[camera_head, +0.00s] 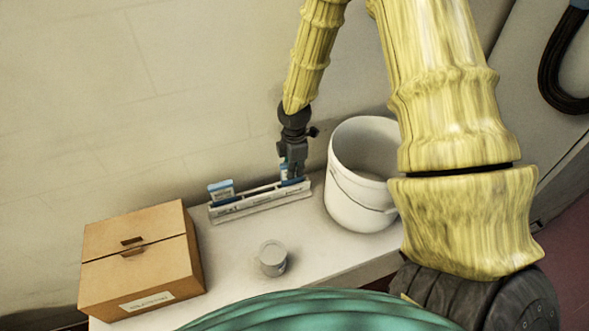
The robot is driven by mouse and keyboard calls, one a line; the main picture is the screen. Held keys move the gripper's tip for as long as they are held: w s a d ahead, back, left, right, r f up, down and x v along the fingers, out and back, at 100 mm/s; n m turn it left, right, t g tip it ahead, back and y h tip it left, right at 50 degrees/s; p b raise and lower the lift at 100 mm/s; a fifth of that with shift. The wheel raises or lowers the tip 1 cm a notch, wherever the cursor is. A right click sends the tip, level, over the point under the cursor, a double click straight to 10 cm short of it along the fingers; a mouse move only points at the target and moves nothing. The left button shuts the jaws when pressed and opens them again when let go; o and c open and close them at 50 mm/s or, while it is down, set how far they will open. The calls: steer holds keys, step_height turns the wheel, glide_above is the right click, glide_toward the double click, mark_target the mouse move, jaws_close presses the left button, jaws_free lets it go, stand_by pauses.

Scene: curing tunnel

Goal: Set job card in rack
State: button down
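A long, low pale grey rack (250,203) with a slot along it stands on the bench near the wall. A blue and white card (221,189) stands upright near its left end. My gripper (292,175) points down over the rack's right end. It appears shut on a second blue and white card, the job card (284,168), whose lower part is at the rack's slot. The fingers hide much of this card, and whether its bottom edge touches the slot floor cannot be seen.
A white bucket (357,205) stands close to the right of the rack and gripper. A closed cardboard box (140,262) is at the left. A small grey can (272,258) stands in front of the rack. The bench (320,240) is clear around the can.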

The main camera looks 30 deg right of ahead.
steer(key=shift+f, duration=0.45)
stand_by(0.6)
steer(key=c, duration=1.6)
jaws_free()
steer(key=shift+o, duration=0.2)
steer(key=shift+r, duration=6.05)
